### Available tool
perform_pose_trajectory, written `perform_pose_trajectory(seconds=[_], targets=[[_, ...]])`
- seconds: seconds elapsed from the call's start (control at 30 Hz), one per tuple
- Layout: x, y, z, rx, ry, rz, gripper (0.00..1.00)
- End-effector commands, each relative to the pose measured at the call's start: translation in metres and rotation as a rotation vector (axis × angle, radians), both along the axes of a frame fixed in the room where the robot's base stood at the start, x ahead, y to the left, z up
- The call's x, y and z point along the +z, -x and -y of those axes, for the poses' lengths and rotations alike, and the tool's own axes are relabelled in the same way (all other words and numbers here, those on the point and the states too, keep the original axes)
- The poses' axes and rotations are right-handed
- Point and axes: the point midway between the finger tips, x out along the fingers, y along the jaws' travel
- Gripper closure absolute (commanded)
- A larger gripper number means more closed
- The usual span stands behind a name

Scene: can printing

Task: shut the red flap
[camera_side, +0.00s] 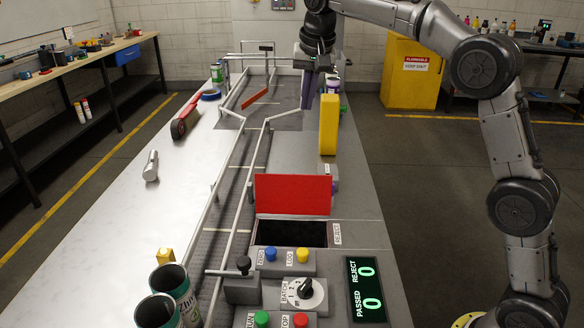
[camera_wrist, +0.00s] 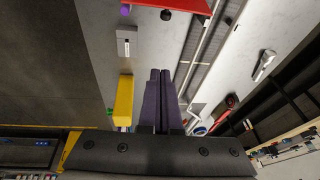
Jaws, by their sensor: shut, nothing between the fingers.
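The red flap (camera_side: 293,194) stands raised and open in the side view, behind a dark rectangular bin opening (camera_side: 291,233) labelled REJECT. Part of the flap (camera_wrist: 178,4) also shows at the top edge of the wrist view.
A yellow block (camera_side: 329,124) stands between my gripper and the flap, on the right. Conveyor rails (camera_side: 251,162) run left of the flap. A button panel (camera_side: 287,263) and open cans (camera_side: 170,281) are at the near end. The left bench top is mostly clear.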

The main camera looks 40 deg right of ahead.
Motion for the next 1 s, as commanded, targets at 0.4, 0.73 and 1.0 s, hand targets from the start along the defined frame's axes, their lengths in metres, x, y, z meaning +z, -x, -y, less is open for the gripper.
perform_pose_trajectory(seconds=[0.4,0.73,1.0], targets=[[-0.099,-0.05,0.001,0.001,0.005,-0.136,1.0],[-0.148,-0.056,0.007,0.001,0.005,-0.142,1.0],[-0.199,-0.064,0.013,0.001,0.005,-0.141,1.0]])
